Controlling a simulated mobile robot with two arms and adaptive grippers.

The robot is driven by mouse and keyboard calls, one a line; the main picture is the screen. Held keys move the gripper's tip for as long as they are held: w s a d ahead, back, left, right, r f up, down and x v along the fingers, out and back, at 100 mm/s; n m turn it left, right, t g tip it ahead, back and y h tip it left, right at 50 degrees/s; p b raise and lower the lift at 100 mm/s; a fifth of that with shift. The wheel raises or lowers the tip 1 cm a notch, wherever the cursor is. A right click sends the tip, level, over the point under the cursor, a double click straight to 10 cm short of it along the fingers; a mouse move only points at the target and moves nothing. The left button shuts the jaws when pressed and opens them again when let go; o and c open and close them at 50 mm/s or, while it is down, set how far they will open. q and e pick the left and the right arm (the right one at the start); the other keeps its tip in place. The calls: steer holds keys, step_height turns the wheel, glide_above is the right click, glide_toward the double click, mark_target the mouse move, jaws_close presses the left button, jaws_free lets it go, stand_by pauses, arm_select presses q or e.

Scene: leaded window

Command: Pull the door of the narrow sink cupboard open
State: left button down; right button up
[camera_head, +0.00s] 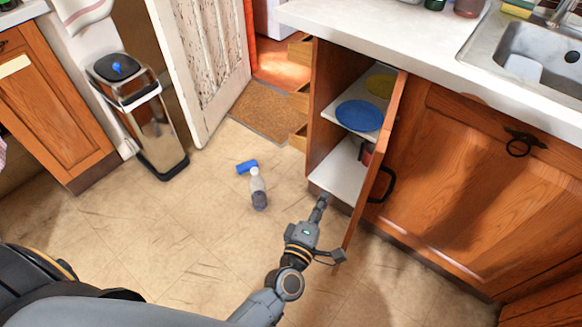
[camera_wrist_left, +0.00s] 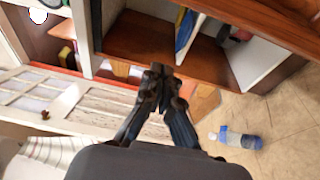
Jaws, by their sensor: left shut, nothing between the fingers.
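The narrow sink cupboard stands open in the head view. Its wooden door (camera_head: 377,160) is swung outward, seen nearly edge-on, with a black handle (camera_head: 383,186) on its outer face. Inside are white shelves (camera_head: 345,168), a blue plate (camera_head: 359,115) and a yellow plate (camera_head: 380,85). My left gripper (camera_head: 321,204) is shut and empty, low in front of the cupboard opening, on the inner side of the door. In the left wrist view its fingertips (camera_wrist_left: 160,76) are together before the cupboard's interior. My right gripper is not in view.
A bin (camera_head: 140,115) stands farther left, near a white door (camera_head: 205,60). A wide cupboard (camera_head: 470,180) is right of the open door.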

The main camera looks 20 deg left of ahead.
arm_select(q)
steer(key=s+a, duration=0.1)
steer(key=s, duration=1)
steer(key=s+d+r+m+g+h+b, duration=0.1)
steer(key=d+r+m+h, duration=0.4)
steer(key=m, duration=0.6)
steer(key=s+d+r+m+g+h+b, duration=0.1)
steer(key=s+d+m+h, duration=0.15)
steer(key=d+m, duration=0.7)
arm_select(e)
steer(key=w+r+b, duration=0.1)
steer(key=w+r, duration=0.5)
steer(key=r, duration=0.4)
arm_select(q)
steer(key=w+a+r+m+y+p, duration=0.1)
steer(key=w+a+r+m+y, duration=0.1)
steer(key=w+m, duration=1)
steer(key=a+m, duration=0.1)
steer(key=m, duration=0.6)
steer(key=shift+a+r, duration=0.2)
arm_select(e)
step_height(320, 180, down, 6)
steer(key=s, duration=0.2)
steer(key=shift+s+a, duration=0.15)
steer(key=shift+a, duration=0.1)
